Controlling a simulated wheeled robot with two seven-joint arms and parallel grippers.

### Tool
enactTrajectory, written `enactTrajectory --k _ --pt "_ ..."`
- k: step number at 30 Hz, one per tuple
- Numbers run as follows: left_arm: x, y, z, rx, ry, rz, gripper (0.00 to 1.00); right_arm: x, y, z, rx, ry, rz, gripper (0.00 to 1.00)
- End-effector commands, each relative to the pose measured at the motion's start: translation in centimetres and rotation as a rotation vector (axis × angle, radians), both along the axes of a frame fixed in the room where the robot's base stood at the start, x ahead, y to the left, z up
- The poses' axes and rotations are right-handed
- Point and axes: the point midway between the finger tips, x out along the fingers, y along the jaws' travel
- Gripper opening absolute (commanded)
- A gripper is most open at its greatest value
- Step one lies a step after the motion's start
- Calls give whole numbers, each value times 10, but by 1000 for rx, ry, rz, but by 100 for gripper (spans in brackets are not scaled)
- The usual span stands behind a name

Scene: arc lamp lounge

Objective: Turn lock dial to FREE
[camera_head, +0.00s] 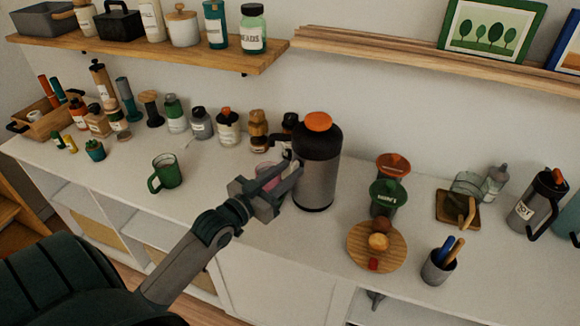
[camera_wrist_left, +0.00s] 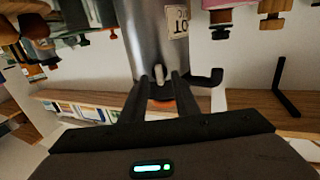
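A tall flask (camera_head: 317,165) with a grey body, black upper part and orange top stands upright on the white counter. In the left wrist view a grey metal cylinder (camera_wrist_left: 157,35) with a white label fills the upper middle. A small pale knob (camera_wrist_left: 158,73), perhaps the lock dial, shows in front of it; no FREE mark is readable. My left gripper (camera_head: 292,172) is at the flask's left side in the head view. Its two fingers (camera_wrist_left: 161,80) are apart, with the pale knob showing between them. Contact cannot be told. My right gripper is not clearly seen.
A green mug (camera_head: 166,172) stands left of my left gripper and a pink cup (camera_head: 268,174) is partly hidden behind it. Several bottles line the wall.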

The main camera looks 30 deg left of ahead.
Motion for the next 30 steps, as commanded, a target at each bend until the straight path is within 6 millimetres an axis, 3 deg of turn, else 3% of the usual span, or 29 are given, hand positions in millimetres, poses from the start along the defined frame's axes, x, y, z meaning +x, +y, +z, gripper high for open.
enactTrajectory --k 6,15,19,30 --pt "12 -1 1 0 -1 0 28 4 2 4 3 -9 2 31" --pt "12 -1 0 0 -1 0 28 5 5 3 6 -12 4 31" --pt "12 -1 0 0 -1 0 0 5 7 3 8 -11 3 31" --pt "12 -1 1 -30 3 0 0 5 8 8 10 -12 2 31"
